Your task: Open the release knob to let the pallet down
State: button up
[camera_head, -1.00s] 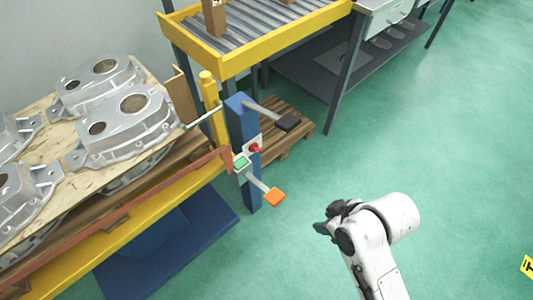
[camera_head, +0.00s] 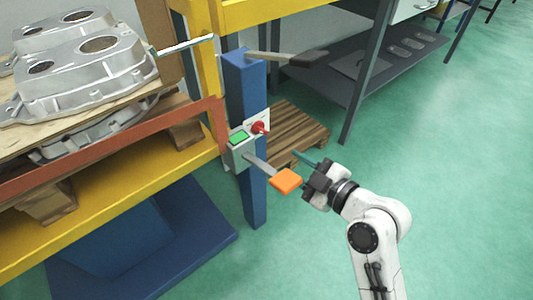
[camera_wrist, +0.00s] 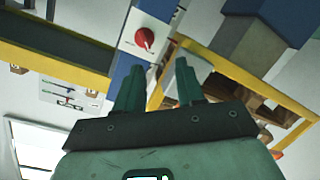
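The release knob (camera_head: 258,127) is a red knob on a pale control box on the blue post. It also shows in the wrist view (camera_wrist: 145,38), ahead of the fingertips. A green button or display (camera_head: 239,137) sits beside it. My gripper (camera_head: 303,170) is to the right of the knob and lower in the head view, apart from it. In the wrist view its two teal fingers (camera_wrist: 158,75) stand apart with nothing between them. The wooden pallet (camera_head: 50,204) with aluminium castings (camera_head: 85,65) stands raised at the left.
An orange-ended lever (camera_head: 286,181) sticks out below the box, close to my gripper. Another wooden pallet (camera_head: 290,130) lies on the floor behind the post (camera_head: 246,90). The green floor at the right is clear.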

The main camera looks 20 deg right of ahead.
aim_at(263, 132)
jog(key=w+b, duration=0.1)
jog(key=w, duration=0.3)
jog(key=w+a+t+b, duration=0.1)
jog(key=w+b, duration=0.1)
jog(key=w, duration=0.2)
jog(key=w+a+n+t+b, duration=0.1)
jog(key=w+b, duration=0.1)
jog(key=w, duration=0.2)
jog(key=shift+w+a+f, duration=0.1)
jog(key=shift+a+f, duration=0.1)
jog(key=shift+f, duration=0.2)
grip_shut()
